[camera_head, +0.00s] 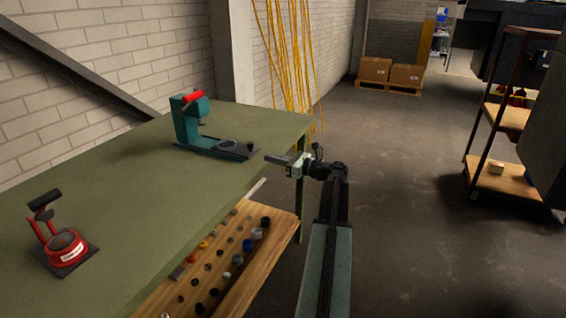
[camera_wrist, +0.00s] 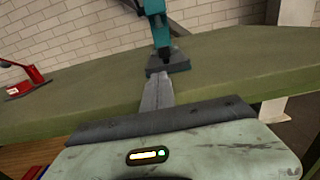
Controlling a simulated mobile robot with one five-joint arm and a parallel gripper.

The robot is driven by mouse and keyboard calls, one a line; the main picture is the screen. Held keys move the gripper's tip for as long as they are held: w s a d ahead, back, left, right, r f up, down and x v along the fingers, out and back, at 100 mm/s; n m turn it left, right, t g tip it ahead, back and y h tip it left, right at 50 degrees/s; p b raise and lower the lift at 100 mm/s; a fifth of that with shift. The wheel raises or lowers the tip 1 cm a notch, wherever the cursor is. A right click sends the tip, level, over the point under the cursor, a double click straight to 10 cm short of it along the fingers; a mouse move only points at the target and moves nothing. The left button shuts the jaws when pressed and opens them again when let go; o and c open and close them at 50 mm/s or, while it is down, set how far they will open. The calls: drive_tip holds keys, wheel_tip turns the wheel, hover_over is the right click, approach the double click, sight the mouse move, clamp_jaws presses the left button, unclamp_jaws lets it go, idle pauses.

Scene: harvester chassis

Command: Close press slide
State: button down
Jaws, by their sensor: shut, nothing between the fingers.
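A teal press (camera_head: 190,122) with a red handle stands near the far end of the green table (camera_head: 120,160). Its dark slide (camera_head: 237,150) sticks out from the base toward my gripper, with a round dark piece on it. My gripper (camera_head: 268,157) is shut and empty, a little right of the slide at the table's right edge. In the wrist view the press (camera_wrist: 158,30) stands straight ahead of the gripper fingers (camera_wrist: 157,82), and the slide (camera_wrist: 168,62) lies just beyond their tips. I cannot tell whether the fingers touch the slide.
A red press (camera_head: 66,245) stands at the table's near left. A wooden shelf (camera_head: 260,270) with several small round parts sits below the table's right edge. A shelf cart (camera_head: 495,180) stands at right. Boxes (camera_head: 375,69) sit on a pallet behind. The floor between is clear.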

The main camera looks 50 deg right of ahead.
sight(253, 154)
drive_tip(key=x, duration=0.5)
drive_tip(key=shift+w, duration=0.15)
